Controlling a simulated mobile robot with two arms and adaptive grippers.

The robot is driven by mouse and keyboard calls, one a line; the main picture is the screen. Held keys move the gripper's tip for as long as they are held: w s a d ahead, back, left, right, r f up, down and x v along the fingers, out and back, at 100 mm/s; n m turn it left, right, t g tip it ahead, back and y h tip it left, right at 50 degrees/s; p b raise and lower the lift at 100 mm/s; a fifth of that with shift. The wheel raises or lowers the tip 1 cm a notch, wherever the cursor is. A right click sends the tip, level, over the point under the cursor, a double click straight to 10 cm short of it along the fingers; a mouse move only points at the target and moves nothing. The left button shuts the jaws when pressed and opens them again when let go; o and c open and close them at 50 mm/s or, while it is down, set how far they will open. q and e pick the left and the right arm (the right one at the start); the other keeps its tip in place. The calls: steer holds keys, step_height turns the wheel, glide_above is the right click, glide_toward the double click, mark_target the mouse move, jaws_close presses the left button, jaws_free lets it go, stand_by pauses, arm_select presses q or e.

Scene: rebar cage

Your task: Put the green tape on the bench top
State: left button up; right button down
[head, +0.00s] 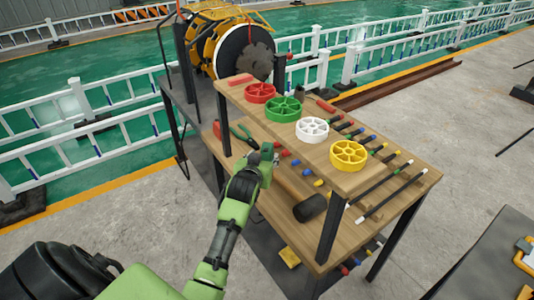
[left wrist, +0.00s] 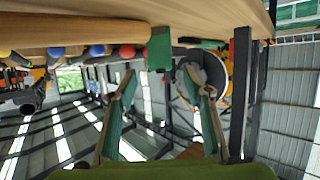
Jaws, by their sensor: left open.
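The green tape (head: 284,109) is a green spoked roll. It lies flat on the upper wooden shelf, between a red roll and a white roll. The bench top (head: 285,220) is the lower wooden surface under that shelf. My left gripper (head: 267,155) is at the near side of the bench, below the shelf edge and apart from the green tape. In the left wrist view its two fingers (left wrist: 159,72) are spread with nothing between them. A green block-like thing (left wrist: 160,48) shows beyond the fingertips against the wood; I cannot tell what it is. My right gripper is out of view.
A red roll (head: 260,92), a white roll (head: 312,130) and a yellow roll (head: 348,154) share the shelf. Pliers (head: 243,135) and a black-headed mallet (head: 309,207) lie on the bench top. A dark post (head: 333,228) supports the shelf's near corner. A cable reel (head: 243,50) stands behind.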

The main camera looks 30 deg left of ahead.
mark_target(266, 152)
arm_select(q)
steer(key=shift+x, duration=1.85)
jaws_close()
steer(key=shift+r, duration=0.15)
